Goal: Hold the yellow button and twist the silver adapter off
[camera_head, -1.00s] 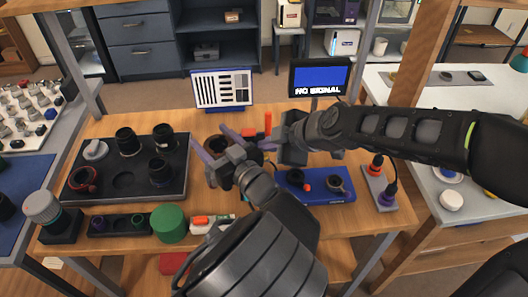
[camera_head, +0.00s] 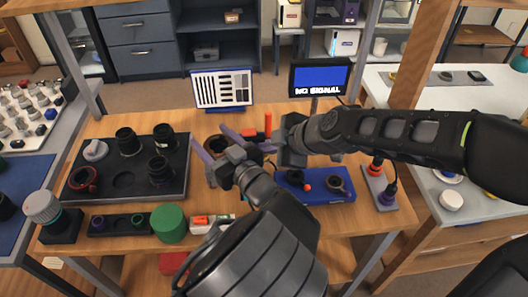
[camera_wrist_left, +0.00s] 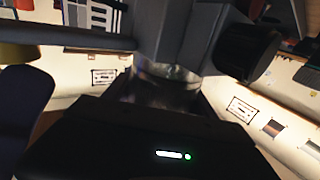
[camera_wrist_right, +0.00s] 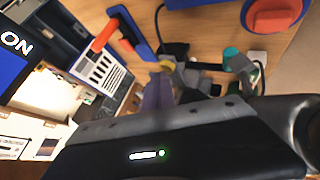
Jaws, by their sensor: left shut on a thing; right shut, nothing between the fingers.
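In the head view my left gripper (camera_head: 208,137), with two purple fingers, is over the middle of the bench. Its grip point is hard to make out. My right gripper (camera_head: 290,138) is close to its right, shut and empty. In the left wrist view a silvery band (camera_wrist_left: 170,73), perhaps the silver adapter, shows below a large grey block close to the camera. In the right wrist view a small yellow part (camera_wrist_right: 167,66), perhaps the yellow button, is beside purple finger-like shapes (camera_wrist_right: 157,95). I cannot be sure of either part; the arms hide much of the work area.
A dark tray (camera_head: 123,203) with several lens parts is at left. A green cylinder (camera_head: 168,222) stands at the front. A blue base (camera_head: 325,196) lies right of the grippers. A test chart (camera_head: 222,88) and a monitor (camera_head: 319,76) stand behind. A dark-brown ring (camera_head: 215,144) is near the left fingers.

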